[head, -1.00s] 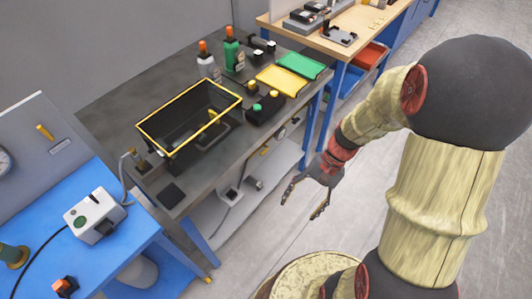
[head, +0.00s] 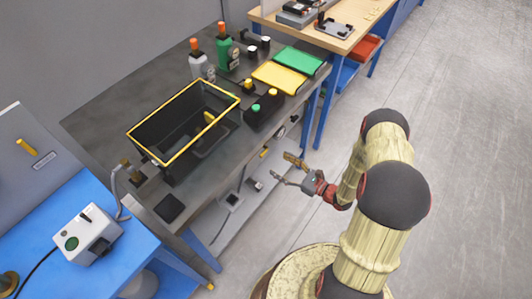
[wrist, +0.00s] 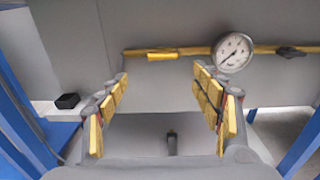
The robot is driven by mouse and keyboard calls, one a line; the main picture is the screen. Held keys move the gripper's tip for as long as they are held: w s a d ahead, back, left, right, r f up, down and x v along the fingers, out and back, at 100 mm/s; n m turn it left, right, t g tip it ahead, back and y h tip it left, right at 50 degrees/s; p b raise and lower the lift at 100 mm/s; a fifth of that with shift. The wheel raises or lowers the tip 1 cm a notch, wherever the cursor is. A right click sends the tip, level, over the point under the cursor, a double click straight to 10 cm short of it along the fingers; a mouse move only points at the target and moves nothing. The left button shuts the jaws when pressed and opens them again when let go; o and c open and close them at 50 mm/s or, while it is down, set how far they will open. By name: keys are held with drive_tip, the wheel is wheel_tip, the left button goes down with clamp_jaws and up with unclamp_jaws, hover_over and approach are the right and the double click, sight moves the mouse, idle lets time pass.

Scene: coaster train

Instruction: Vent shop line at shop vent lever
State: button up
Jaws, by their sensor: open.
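In the wrist view a brass-coloured pipe runs level across a grey panel. A yellow lever (wrist: 162,57) lies along it on the left, and a black handle (wrist: 290,52) sits at its right end. I cannot tell from the picture which is the shop vent lever. A round white gauge (wrist: 232,52) stands between them. My gripper (wrist: 160,75) is open and empty, with the yellow lever beyond the gap between its fingers, apart from them. In the head view my gripper (head: 281,167) is beside the front of the grey bench, facing its underside.
The grey bench (head: 95,120) carries a yellow-rimmed black bin (head: 165,163), bottles, and yellow (head: 279,77) and green (head: 298,60) trays. Blue bench legs flank my gripper in the wrist view. A small black block (wrist: 67,101) sits at left. Open floor lies right.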

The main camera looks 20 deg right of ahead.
drive_tip(key=b+x, duration=0.2)
drive_tip(key=x, duration=0.5)
drive_tip(key=shift+w+r+t, duration=0.3)
drive_tip(key=shift+w+r, duration=0.15)
drive_tip(key=shift+r, duration=0.15)
drive_tip(key=shift+c, duration=0.9)
drive_tip(key=c, duration=1)
